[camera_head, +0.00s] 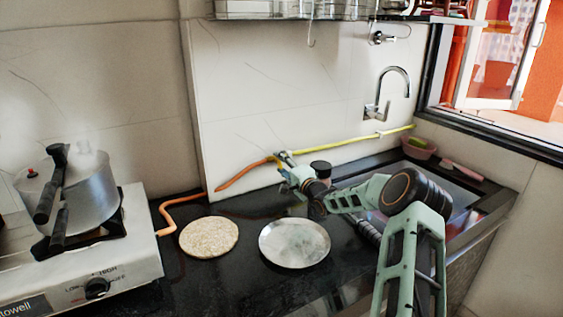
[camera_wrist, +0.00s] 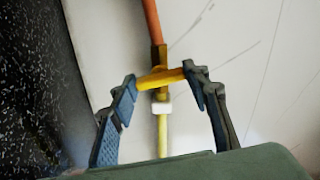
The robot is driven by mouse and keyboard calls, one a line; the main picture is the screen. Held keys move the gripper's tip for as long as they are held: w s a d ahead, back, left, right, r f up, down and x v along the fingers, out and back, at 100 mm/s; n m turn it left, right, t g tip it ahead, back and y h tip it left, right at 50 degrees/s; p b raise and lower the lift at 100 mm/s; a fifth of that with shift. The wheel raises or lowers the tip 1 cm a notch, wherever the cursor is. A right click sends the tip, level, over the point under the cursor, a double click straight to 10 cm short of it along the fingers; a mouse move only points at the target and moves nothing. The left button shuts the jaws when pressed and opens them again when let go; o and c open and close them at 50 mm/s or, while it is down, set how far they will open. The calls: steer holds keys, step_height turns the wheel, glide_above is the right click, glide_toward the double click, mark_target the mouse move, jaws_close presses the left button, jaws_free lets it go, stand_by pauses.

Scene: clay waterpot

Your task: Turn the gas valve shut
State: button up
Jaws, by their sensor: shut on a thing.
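The gas valve has a yellow handle (camera_wrist: 160,78) that lies crosswise to its pipe in the wrist view. My gripper (camera_wrist: 160,84) is shut on the handle, with one finger at each end of it. In the head view my gripper (camera_head: 281,164) is at the wall, where the orange hose (camera_head: 240,175) meets the yellow pipe (camera_head: 345,142), and it largely hides the valve. The wrist view also shows the orange hose (camera_wrist: 152,22) above the valve and the yellow pipe (camera_wrist: 162,135) below it.
A gas stove (camera_head: 145,240) with a steaming cooker (camera_head: 85,205) stands at left. A sink (camera_head: 462,190) is at right. A rack (camera_head: 290,9) hangs above.

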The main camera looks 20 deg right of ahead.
steer(key=shift+m, duration=1.1)
steer(key=o, duration=1.2)
steer(key=shift+c, duration=0.2)
steer(key=shift+s, duration=0.1)
steer(key=s+d, duration=0.2)
steer(key=s, duration=0.9)
steer(key=shift+s+d, duration=0.15)
steer(key=shift+s, duration=0.2)
